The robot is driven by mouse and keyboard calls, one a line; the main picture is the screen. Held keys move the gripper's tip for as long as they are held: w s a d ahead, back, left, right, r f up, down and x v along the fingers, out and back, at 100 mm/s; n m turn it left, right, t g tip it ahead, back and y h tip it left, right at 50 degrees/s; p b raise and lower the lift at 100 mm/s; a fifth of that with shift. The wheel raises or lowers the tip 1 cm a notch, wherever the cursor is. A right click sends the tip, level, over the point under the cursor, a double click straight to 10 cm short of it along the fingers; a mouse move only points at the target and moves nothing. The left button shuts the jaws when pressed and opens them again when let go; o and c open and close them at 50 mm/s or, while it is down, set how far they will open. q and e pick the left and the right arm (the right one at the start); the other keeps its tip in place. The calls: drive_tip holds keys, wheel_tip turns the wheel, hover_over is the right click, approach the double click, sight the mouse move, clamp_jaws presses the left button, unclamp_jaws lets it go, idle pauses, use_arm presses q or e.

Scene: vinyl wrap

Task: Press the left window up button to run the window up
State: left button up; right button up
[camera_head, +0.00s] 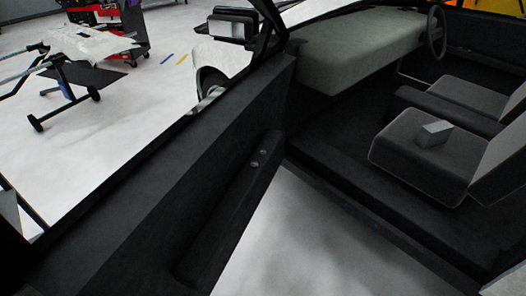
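The open car door (135,215) crosses the view from the lower left to the upper middle, its dark inner panel facing me. On its armrest (232,205) are two small round grey buttons: one farther forward (262,151) and one slightly nearer (254,164). I cannot tell which is the up button. No window glass shows clearly above the door's top edge. Neither of my grippers shows in this view, and nothing visible touches the buttons.
A side mirror (232,26) stands beyond the door. Pale floor is free between door and sill. A wheeled stand (75,70) is at upper left.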

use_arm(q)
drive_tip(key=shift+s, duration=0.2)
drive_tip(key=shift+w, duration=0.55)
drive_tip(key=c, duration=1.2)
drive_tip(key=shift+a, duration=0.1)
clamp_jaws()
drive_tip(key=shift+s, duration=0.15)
